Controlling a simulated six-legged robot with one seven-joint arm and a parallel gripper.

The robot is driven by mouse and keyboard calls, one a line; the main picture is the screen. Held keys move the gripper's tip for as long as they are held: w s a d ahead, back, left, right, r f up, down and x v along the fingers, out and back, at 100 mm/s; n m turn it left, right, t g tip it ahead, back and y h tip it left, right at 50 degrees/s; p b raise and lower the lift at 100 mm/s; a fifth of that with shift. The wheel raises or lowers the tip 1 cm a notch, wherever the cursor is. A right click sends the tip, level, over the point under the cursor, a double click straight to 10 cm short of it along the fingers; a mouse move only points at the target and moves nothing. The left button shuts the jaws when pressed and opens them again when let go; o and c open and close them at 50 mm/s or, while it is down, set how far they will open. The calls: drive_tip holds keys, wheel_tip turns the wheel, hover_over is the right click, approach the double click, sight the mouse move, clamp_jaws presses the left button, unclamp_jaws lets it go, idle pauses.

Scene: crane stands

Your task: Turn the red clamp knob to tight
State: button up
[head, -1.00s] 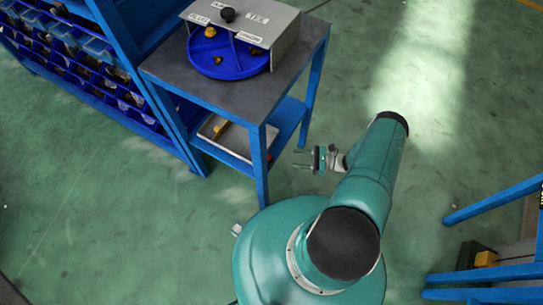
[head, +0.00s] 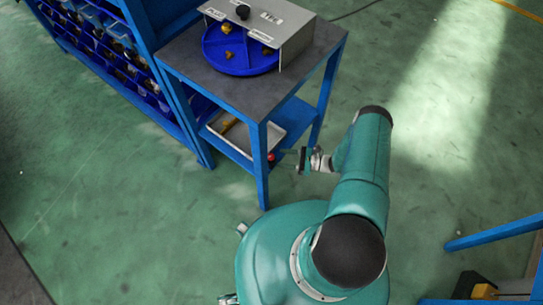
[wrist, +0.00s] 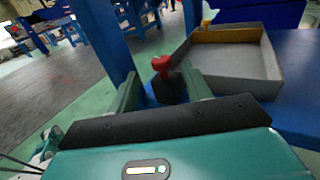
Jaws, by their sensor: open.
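The red clamp knob (wrist: 161,65) sits on a dark block on the blue lower shelf, in front of my gripper in the wrist view. In the head view the red knob (head: 271,157) shows small beside the table's front leg. My gripper (wrist: 163,82) is open, with one finger on each side of the knob's line of sight. The fingers appear short of the knob, and I see no contact. In the head view my gripper (head: 290,158) is just right of the knob, beside the table. The knob's turn position cannot be read.
A grey tray (wrist: 232,65) lies on the lower shelf right of the knob. A blue table leg (wrist: 100,40) stands close on the left. Above, the tabletop (head: 225,95) holds a blue round tray (head: 240,62) under a grey cover. Green floor is free to the right.

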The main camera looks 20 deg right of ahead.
sight(272, 157)
drive_tip(key=x, duration=0.6)
drive_tip(key=shift+w+a, duration=0.15)
drive_tip(key=shift+a, duration=0.05)
drive_tip(key=c, duration=1)
drive_tip(key=shift+o, duration=0.2)
drive_tip(key=shift+d+m+t+h, duration=0.1)
drive_tip(key=shift+m+t+h, duration=0.2)
drive_tip(key=shift+t, duration=0.1)
drive_tip(key=m+t+h, duration=0.3)
drive_tip(key=t, duration=0.1)
drive_tip(key=shift+m, duration=0.3)
drive_tip(key=shift+f+m+t+h, duration=0.1)
drive_tip(key=shift+m+t+h, duration=1)
drive_tip(key=shift+h, duration=0.4)
drive_tip(key=shift+m+t+h, duration=1)
drive_tip(key=shift+m+h, duration=0.1)
drive_tip(key=shift+h, duration=0.4)
